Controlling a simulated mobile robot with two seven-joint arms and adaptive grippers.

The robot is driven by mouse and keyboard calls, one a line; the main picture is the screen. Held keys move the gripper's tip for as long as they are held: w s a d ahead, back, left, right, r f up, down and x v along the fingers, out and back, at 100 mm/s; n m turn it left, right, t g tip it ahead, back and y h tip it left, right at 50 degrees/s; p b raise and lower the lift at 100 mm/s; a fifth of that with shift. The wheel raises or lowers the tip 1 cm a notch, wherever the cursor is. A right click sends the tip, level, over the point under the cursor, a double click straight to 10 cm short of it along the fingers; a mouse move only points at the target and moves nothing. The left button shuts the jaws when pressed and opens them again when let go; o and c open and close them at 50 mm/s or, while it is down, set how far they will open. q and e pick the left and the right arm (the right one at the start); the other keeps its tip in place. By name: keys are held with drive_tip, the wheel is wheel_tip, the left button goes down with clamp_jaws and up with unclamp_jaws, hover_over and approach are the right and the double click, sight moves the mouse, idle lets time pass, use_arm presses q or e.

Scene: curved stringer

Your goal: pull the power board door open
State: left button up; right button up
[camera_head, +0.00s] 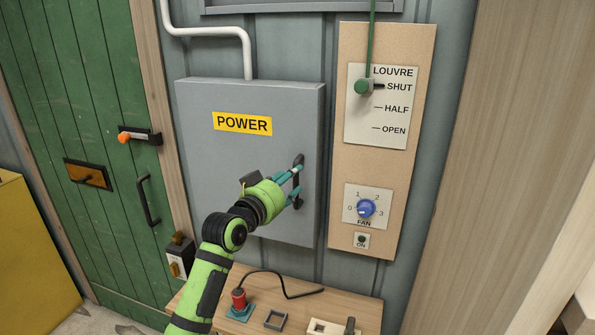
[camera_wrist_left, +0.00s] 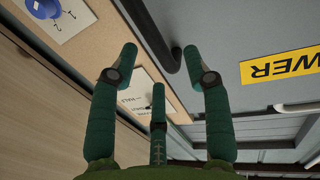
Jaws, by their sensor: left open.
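The power board door (camera_head: 225,165) is a grey metal panel with a yellow POWER label (camera_head: 242,123); it looks shut flush. Its dark vertical handle (camera_head: 299,172) is near the right edge, partly covered by my fingers. My left gripper (camera_head: 295,186) is open at the handle. In the left wrist view, the dark handle (camera_wrist_left: 155,35) runs between the spread teal fingertips of the gripper (camera_wrist_left: 158,62); whether they touch it I cannot tell. The grey door (camera_wrist_left: 230,75) lies to the right there. My right gripper is out of view.
A wooden panel (camera_head: 382,165) with a louvre lever (camera_head: 363,88) and blue fan knob (camera_head: 366,208) is just right of the door. A low bench (camera_head: 352,302) with a red plug (camera_head: 239,299) stands below. A green door (camera_head: 100,215) is at left.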

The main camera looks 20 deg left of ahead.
use_arm(q)
drive_tip(key=shift+p+x, duration=0.6)
drive_tip(key=shift+x, duration=1.45)
clamp_jaws()
